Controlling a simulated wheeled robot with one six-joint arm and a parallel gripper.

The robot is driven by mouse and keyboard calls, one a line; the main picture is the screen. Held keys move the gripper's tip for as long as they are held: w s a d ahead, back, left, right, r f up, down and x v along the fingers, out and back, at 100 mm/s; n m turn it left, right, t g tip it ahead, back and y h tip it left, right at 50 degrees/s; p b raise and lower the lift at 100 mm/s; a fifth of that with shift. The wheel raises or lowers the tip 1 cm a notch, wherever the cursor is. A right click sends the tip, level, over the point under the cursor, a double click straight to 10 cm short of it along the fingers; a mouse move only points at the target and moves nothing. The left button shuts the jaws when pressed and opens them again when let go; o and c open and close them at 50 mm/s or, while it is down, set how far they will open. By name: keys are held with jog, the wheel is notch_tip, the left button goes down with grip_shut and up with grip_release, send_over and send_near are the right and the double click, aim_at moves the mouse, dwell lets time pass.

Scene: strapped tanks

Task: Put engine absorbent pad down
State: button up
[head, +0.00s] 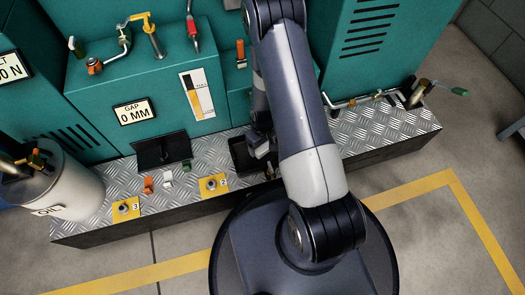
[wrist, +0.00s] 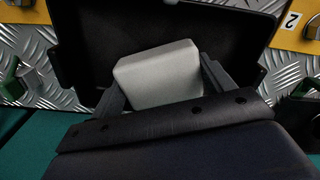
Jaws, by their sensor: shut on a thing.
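My gripper (wrist: 163,90) is shut on a pale grey-white pad (wrist: 155,78), with one finger on each side of it in the wrist view. The pad is a thick block with rounded edges. It is over a black open tray (wrist: 85,45) on the metal tread-plate ledge. I cannot tell whether the pad touches the tray floor. In the head view my arm hides much of the gripper (head: 262,146), which is low over the dark tray (head: 238,152).
The tread-plate ledge (head: 375,130) runs along teal machines. A second black tray (head: 162,150), small orange, white and green blocks and yellow numbered plates (head: 212,187) stand to the left. A white oil drum (head: 62,190) is at far left. A pipe with valves (head: 370,98) is at right.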

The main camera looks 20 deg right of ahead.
aim_at(263, 149)
jog(key=shift+f+b, duration=0.75)
jog(key=shift+f, duration=1.2)
jog(key=shift+f, duration=0.15)
jog(key=o, duration=0.9)
notch_tip(263, 149, up, 12)
jog(key=p, duration=0.5)
jog(key=shift+r, duration=0.2)
jog(key=shift+f, duration=0.1)
jog(key=shift+f+b, duration=1.75)
jog(key=shift+f, duration=2.5)
